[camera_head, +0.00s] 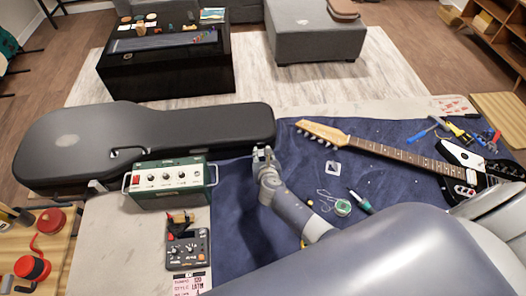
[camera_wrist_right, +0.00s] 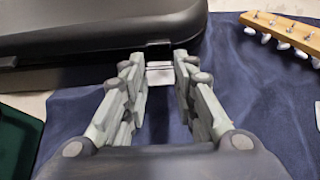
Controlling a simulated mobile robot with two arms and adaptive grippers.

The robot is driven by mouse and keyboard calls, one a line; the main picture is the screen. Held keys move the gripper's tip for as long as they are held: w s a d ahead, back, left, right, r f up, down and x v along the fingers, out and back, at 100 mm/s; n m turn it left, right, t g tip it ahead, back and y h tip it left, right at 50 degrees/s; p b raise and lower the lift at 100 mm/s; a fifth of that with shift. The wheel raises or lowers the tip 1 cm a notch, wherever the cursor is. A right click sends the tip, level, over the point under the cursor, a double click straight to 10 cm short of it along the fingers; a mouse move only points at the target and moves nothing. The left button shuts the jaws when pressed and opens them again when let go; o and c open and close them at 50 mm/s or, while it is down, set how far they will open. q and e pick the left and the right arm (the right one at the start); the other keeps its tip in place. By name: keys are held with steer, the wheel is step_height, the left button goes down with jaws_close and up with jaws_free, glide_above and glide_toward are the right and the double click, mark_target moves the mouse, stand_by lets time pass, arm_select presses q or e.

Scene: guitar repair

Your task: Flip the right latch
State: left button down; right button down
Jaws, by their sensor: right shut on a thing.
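The closed black guitar case (camera_head: 190,128) lies along the back left of the table, and its front edge crosses the top of the right wrist view (camera_wrist_right: 90,45). The right latch (camera_wrist_right: 159,72) shows there as a small pale metal piece below the case's edge, between my fingertips. In the head view the gripper hides the latch. My left gripper is not in view.
A green amplifier box (camera_head: 170,181) stands in front of the case, left of my right gripper. An electric guitar (camera_head: 395,152) lies on the blue cloth (camera_head: 240,225) to the right. A grey pedal (camera_head: 188,249), a screwdriver (camera_head: 360,201) and a small spool (camera_head: 343,207) lie nearer.

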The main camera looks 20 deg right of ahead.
steer(key=shift+w+d+r+g+p, duration=0.1)
steer(key=shift+w+r+g+p, duration=0.15)
steer(key=shift+g+p, duration=0.35)
steer(key=c, duration=1.3)
jaws_free()
steer(key=v, duration=1.2)
steer(key=shift+d, duration=0.15)
